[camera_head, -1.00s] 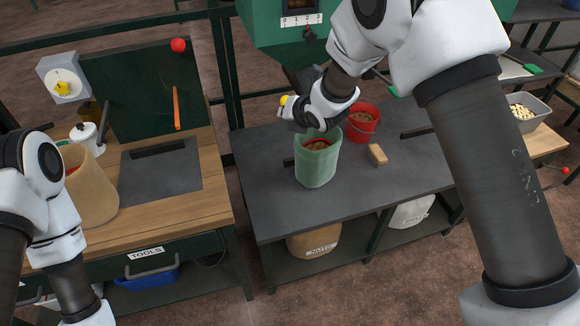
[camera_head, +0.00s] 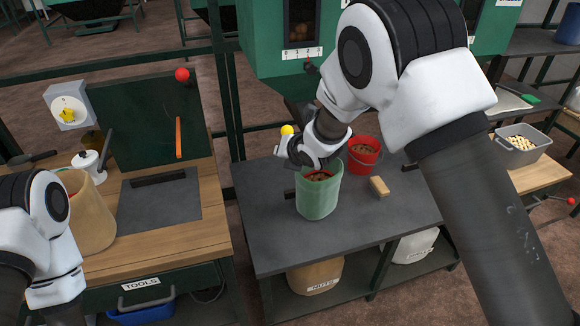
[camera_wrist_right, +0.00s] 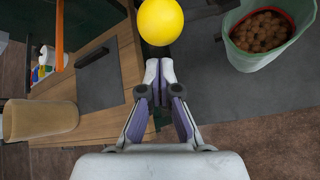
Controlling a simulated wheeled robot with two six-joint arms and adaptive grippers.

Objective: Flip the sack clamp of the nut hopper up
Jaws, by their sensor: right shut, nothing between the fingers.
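The green hopper (camera_head: 280,40) stands at the top centre of the head view, with nuts behind its window. The yellow ball knob (camera_head: 287,130) of the clamp lever sits below it; the lever arm is mostly hidden. A light green sack (camera_head: 320,195) with brown nuts stands below, on or just above the dark table. My right gripper (camera_head: 284,155) is just below the knob, beside the sack's rim. In the right wrist view, my right gripper (camera_wrist_right: 160,70) is shut and empty, its fingertips near the yellow knob (camera_wrist_right: 160,20). My left gripper is out of frame.
A red bucket (camera_head: 364,155) and a wooden block (camera_head: 379,187) are right of the sack on the dark table (camera_head: 285,235). A tan sack (camera_head: 90,215) stands on the wooden bench at left. The table's front is clear.

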